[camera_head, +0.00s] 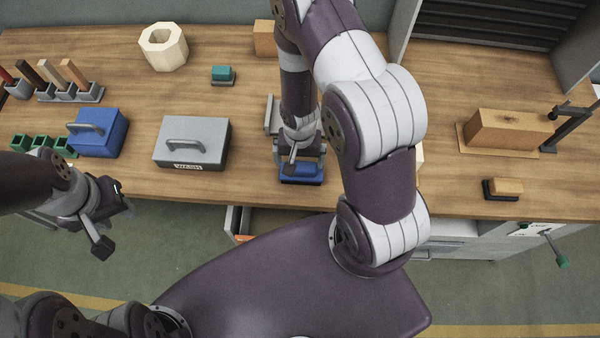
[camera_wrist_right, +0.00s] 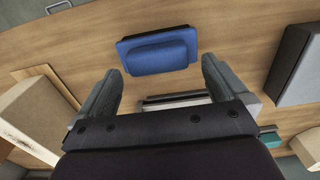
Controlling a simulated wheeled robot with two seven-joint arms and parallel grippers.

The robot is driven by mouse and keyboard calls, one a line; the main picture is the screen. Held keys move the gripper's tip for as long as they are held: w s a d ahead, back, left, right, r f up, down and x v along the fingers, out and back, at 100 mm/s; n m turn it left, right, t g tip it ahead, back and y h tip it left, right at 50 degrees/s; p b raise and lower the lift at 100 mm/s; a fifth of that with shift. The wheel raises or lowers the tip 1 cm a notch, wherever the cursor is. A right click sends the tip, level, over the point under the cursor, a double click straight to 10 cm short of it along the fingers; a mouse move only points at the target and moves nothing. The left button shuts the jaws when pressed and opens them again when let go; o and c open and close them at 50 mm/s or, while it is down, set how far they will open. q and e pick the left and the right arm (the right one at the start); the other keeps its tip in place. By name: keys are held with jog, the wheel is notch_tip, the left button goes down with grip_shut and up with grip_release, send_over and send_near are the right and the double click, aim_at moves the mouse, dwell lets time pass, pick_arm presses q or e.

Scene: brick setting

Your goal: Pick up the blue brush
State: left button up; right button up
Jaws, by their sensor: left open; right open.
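The blue brush (camera_head: 302,175) lies on the wooden bench near its front edge, partly hidden under my right gripper in the head view. In the right wrist view the brush (camera_wrist_right: 158,51) is a blue block on a darker blue base, lying beyond the fingertips. My right gripper (camera_wrist_right: 160,78) is open and empty, with its two fingers apart on either side of the view below the brush. It also shows above the brush in the head view (camera_head: 302,160). My left gripper (camera_head: 112,220) is open and empty, off the bench's front edge at the left.
A grey lidded box (camera_head: 192,142) and a blue box (camera_head: 97,133) stand left of the brush. A teal-topped block (camera_head: 222,75) and a hollow cream block (camera_head: 163,47) lie farther back. A wooden block (camera_head: 507,129) stands at right. An open drawer (camera_head: 236,222) is below the bench edge.

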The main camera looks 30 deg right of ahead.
aim_at(302, 165)
jog(key=f, duration=0.2)
jog(key=d+f+b, duration=0.1)
jog(key=f, duration=0.1)
jog(key=shift+f, duration=0.3)
jog(key=shift+a+f, duration=0.15)
jog(key=shift+f, duration=0.05)
jog(key=shift+w+a, duration=0.1)
jog(key=c, duration=0.8)
jog(key=shift+r, duration=0.1)
